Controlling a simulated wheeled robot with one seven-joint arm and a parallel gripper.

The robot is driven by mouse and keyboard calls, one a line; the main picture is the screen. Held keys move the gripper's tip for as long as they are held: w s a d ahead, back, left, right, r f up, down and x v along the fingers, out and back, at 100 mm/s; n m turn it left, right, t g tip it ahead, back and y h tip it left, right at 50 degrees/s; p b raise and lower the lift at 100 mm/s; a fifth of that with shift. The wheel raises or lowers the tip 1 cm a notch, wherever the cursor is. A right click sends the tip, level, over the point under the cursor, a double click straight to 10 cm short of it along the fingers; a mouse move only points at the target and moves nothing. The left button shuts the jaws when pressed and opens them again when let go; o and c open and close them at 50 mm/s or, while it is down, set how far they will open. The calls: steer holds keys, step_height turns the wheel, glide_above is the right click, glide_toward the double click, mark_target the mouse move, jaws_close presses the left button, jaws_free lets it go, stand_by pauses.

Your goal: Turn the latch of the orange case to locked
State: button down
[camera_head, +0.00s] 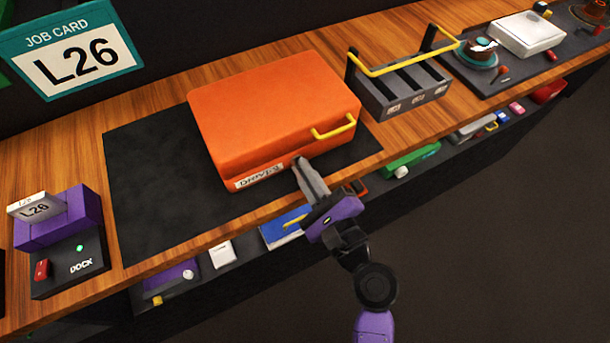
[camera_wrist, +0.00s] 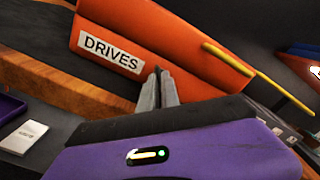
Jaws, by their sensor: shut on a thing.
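The orange case (camera_head: 270,110) lies closed on the black mat (camera_head: 150,170) on the wooden bench. Its front carries a white DRIVES label (camera_head: 259,176) and a yellow handle (camera_head: 334,128); in the wrist view the label (camera_wrist: 111,52) and handle (camera_wrist: 255,75) also show. My gripper (camera_head: 299,163) reaches the case's front face, between the label and the handle. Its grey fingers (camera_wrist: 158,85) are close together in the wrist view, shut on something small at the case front. The latch itself is hidden by the fingers, so its angle cannot be told.
A grey divided tray (camera_head: 400,88) with a yellow bar stands right of the case. A purple dock (camera_head: 58,225) sits at the left. A lower shelf under the bench edge holds a blue item (camera_head: 284,228), a green item (camera_head: 412,158) and other things.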

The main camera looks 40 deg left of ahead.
steer(key=n+b, duration=0.1)
steer(key=n, duration=0.1)
steer(key=n+b, duration=0.3)
steer(key=shift+f+n, duration=0.25)
steer(key=shift+n, duration=0.05)
steer(key=shift+r+n+b, duration=0.1)
steer(key=shift+n+b, duration=1.55)
steer(key=shift+n, duration=0.45)
steer(key=c, duration=1.6)
jaws_free()
steer(key=shift+r, duration=0.1)
steer(key=shift+s+d, duration=0.1)
steer(key=b+v, duration=0.1)
steer(key=v, duration=0.6)
steer(key=shift+s+d, duration=0.1)
steer(key=shift+d, duration=0.15)
